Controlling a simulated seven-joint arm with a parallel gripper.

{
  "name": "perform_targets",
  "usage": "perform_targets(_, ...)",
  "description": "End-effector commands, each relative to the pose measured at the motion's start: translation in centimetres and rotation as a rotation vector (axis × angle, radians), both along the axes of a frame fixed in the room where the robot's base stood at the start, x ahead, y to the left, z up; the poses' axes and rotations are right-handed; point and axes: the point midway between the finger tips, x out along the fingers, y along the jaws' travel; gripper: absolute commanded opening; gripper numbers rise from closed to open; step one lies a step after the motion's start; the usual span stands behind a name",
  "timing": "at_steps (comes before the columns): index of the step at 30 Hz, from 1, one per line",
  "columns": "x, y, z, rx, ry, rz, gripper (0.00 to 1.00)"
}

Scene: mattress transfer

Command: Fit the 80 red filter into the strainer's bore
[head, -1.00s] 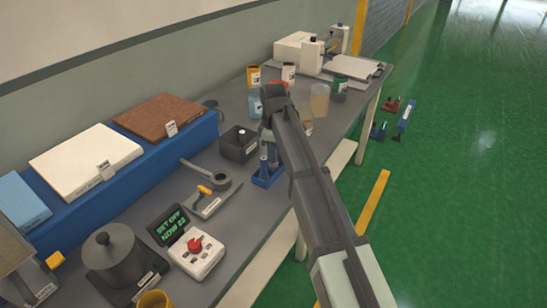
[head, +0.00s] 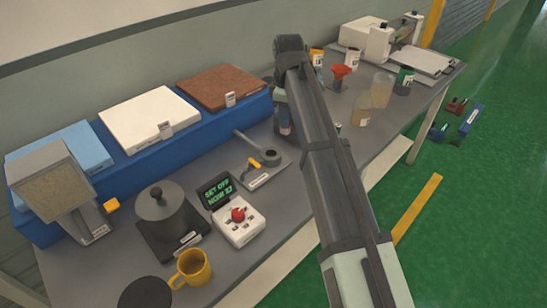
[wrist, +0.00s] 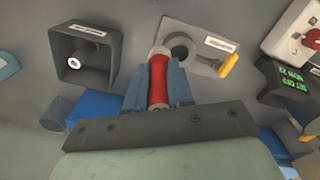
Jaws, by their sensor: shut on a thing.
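The red filter (wrist: 158,84) is upright in the wrist view, clamped between the two blue-grey fingers of my gripper (wrist: 158,68). Its pale end projects past the fingertips. A grey ring-ended piece with a handle and a dark round bore, apparently the strainer (head: 271,157), lies on a labelled plate to the gripper's lower left. In the wrist view the strainer (wrist: 180,42) is just beyond the filter's end. The filter appears apart from the bore.
A dark square box (wrist: 104,50) stands left of the filter in the wrist view. A yellow-handled lever (head: 254,163) is beside the strainer. A control box with a red knob (head: 238,214) stands nearer the front. Cups and a red funnel (head: 341,72) are at right.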

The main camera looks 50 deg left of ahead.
Motion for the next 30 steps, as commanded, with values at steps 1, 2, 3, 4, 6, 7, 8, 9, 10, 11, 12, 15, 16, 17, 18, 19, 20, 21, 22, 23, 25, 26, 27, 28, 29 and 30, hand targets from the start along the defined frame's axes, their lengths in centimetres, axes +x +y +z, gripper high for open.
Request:
perform_targets(1, -1.3, 0.8, 0.2, 0.001, -0.001, 0.020, 0.00)
perform_targets(2, -2.0, 1.1, 0.2, 0.001, -0.001, 0.031, 0.00)
perform_targets(3, -2.8, 1.5, 0.3, 0.001, -0.002, 0.046, 0.00)
perform_targets(4, -3.3, 1.8, 0.4, 0.002, -0.001, 0.059, 0.00)
perform_targets(6, -4.5, 2.2, 0.6, 0.000, -0.001, 0.100, 0.00)
perform_targets(7, -4.3, 1.9, 0.7, -0.003, 0.000, 0.118, 0.00)
perform_targets(8, -4.2, 1.8, 0.6, -0.005, 0.002, 0.135, 0.00)
perform_targets(9, -4.3, 1.7, 0.6, -0.007, 0.004, 0.156, 0.00)
perform_targets(10, -4.3, 1.7, 0.6, -0.009, 0.004, 0.171, 0.00)
perform_targets(11, -4.3, 1.7, 0.6, -0.010, 0.005, 0.183, 0.00)
perform_targets(12, -4.3, 1.7, 0.6, -0.011, 0.006, 0.196, 0.00)
perform_targets(15, -4.3, 1.6, 0.2, -0.012, 0.007, 0.217, 0.00)
perform_targets(16, -4.3, 1.6, 0.0, -0.012, 0.007, 0.220, 0.00)
perform_targets(17, -4.3, 1.6, -0.3, -0.012, 0.007, 0.222, 0.00)
perform_targets(18, -4.3, 1.6, -0.8, -0.012, 0.007, 0.223, 0.00)
perform_targets(19, -4.3, 1.6, -1.2, -0.013, 0.006, 0.223, 0.00)
perform_targets(20, -4.3, 1.6, -1.7, -0.013, 0.007, 0.223, 0.00)
perform_targets(21, -4.3, 1.5, -2.3, -0.013, 0.007, 0.222, 0.00)
perform_targets(22, -4.3, 1.5, -2.8, -0.013, 0.007, 0.222, 0.00)
perform_targets(23, -4.3, 1.5, -3.3, -0.013, 0.007, 0.222, 0.00)
perform_targets(25, -4.3, 1.5, -4.5, -0.013, 0.007, 0.222, 0.00)
perform_targets(26, -4.3, 1.5, -4.8, -0.013, 0.007, 0.221, 0.00)
perform_targets(27, -4.3, 1.6, -5.2, -0.013, 0.006, 0.221, 0.00)
perform_targets(28, -4.3, 1.6, -5.5, -0.012, 0.007, 0.221, 0.00)
perform_targets(29, -4.3, 1.6, -5.7, -0.012, 0.006, 0.221, 0.00)
perform_targets(30, -4.3, 1.6, -5.9, -0.012, 0.006, 0.221, 0.00)
